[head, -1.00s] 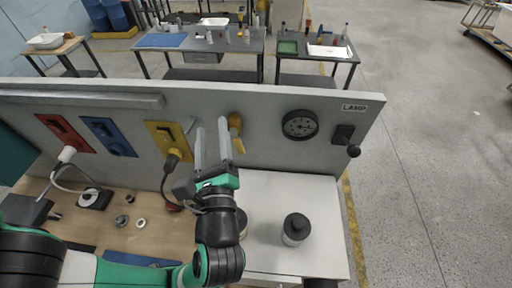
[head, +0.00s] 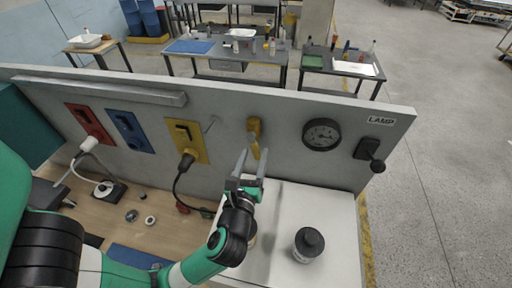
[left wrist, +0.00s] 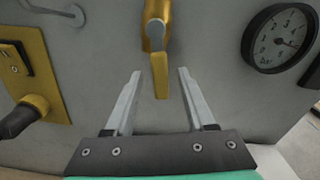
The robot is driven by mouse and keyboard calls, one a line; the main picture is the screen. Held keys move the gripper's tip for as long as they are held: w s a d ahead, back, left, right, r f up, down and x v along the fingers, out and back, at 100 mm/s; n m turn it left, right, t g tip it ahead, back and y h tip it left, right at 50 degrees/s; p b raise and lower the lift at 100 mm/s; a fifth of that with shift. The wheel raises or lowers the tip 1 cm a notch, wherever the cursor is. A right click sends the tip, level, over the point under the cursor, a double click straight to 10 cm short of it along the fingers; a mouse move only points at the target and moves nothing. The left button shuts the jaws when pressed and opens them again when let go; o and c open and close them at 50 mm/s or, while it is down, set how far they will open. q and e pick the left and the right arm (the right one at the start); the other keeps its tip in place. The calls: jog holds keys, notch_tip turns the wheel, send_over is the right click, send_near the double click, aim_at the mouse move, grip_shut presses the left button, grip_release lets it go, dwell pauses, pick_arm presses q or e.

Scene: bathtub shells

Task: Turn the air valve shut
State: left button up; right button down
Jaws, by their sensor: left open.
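The air valve (head: 254,132) is a yellow fitting on the grey panel, left of the round gauge. In the left wrist view the valve's yellow handle (left wrist: 160,75) hangs straight down from a grey pivot. My left gripper (head: 253,160) is open, just below and in front of the valve. In the left wrist view its two fingers (left wrist: 158,73) stand on either side of the handle's lower end, with gaps on both sides. I cannot tell how far the handle lies in depth from the fingers. My right gripper is not in view.
A round gauge (head: 322,134) and a black lamp lever (head: 371,153) are right of the valve. A yellow socket plate (head: 187,141) with a black plug and cable is to the left. A black-capped jar (head: 308,245) stands on the white top below.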

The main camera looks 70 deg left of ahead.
pick_arm(q)
jog(key=shift+x, duration=1.2)
grip_shut()
dwell(0.5)
